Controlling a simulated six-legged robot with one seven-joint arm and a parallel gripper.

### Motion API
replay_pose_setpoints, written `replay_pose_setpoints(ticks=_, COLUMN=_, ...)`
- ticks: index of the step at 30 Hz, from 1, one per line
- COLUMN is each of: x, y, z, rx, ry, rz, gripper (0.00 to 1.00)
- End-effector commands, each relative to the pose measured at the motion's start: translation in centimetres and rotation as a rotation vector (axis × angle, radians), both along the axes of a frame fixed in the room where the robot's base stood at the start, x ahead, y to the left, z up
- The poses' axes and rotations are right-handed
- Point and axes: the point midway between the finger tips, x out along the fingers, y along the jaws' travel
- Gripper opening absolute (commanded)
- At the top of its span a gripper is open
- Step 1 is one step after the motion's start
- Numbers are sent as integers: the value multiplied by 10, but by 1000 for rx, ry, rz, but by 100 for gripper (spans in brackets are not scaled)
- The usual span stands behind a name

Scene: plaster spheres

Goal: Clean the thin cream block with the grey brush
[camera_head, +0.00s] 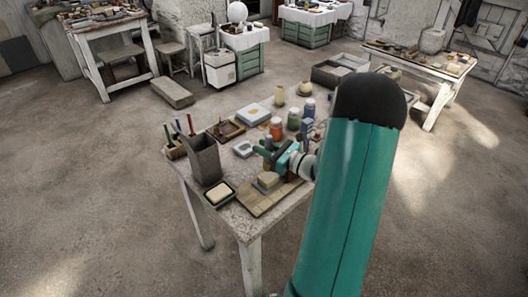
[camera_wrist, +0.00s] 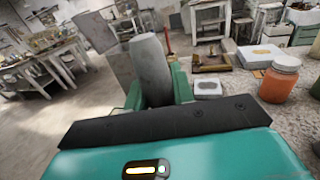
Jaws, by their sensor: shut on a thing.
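My gripper (camera_head: 270,155) is over the near part of the work table, above and behind a tan board. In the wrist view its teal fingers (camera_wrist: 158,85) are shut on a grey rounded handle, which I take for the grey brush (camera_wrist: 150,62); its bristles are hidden. A small cream-tan block (camera_head: 268,180) lies on the tan board (camera_head: 258,203), just in front of the gripper and apart from it. A pale cream slab (camera_head: 219,193) lies in a dark shallow tray to the left. I cannot tell for certain which of the two is the thin cream block.
A tall grey box (camera_head: 205,158) stands left of the gripper, beside a holder with tools (camera_head: 175,150). An orange jar (camera_head: 276,128), also in the wrist view (camera_wrist: 279,80), and other jars stand behind. A small white-topped dish (camera_head: 243,149) is close by the gripper.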

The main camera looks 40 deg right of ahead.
Motion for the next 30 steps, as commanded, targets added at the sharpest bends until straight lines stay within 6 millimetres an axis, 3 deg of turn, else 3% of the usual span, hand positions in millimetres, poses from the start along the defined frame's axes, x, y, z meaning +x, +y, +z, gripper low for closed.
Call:
replay_pose_setpoints(ticks=10, x=0, y=0, z=5, rx=-1, ry=0, rz=0, gripper=2)
replay_pose_setpoints(ticks=21, x=0, y=0, z=39, rx=-1, ry=0, rz=0, gripper=2)
replay_pose_setpoints(ticks=30, x=0, y=0, z=40, rx=1, ry=0, rz=0, gripper=2)
